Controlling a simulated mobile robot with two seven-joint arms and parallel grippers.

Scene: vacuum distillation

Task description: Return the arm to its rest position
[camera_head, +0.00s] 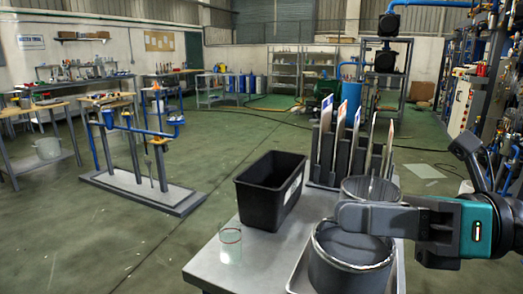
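My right arm comes in from the right edge, and my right gripper (345,215) points left over the table (255,262). It is above and between two round grey metal pots. The front pot (345,272) stands in a shallow metal tray (299,280), and the gripper hides part of its rim. The rear pot (362,186) is partly hidden behind the gripper. The fingers show from the side, so I cannot tell if they are open, shut, or touching a rim. My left gripper is not in view.
A black open bin (263,200) and a clear glass beaker (230,246) stand on the table's left. A rack (341,165) with upright panels is behind the pots. A grey stand (155,192) with blue pipes is on the floor at left. The floor between is mostly clear.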

